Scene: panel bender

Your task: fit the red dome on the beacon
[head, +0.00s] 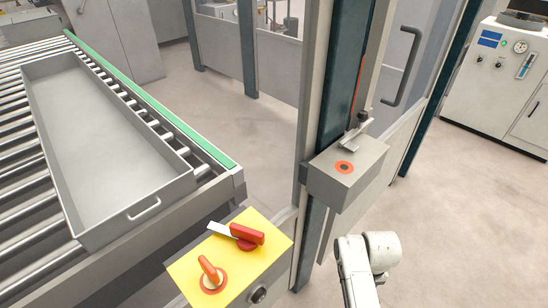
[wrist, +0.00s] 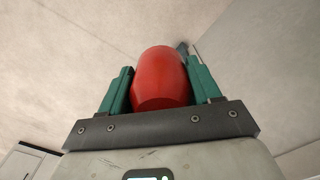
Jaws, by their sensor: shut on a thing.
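The red dome (wrist: 160,80) is between the two green jaws of my gripper (wrist: 160,66), which is shut on it. Its rounded red body stands out past the jaw tips in the wrist view. No red dome shows in the head view, and my gripper is out of that frame; only a white part of my arm is at the bottom right. A grey box (head: 325,181) on the post has an orange ring with a dark centre (head: 344,167) on top. I cannot tell for sure whether this is the beacon.
A roller conveyor with a grey tray (head: 157,210) fills the left. A dark post (head: 343,75) rises behind the box. Open floor lies right.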

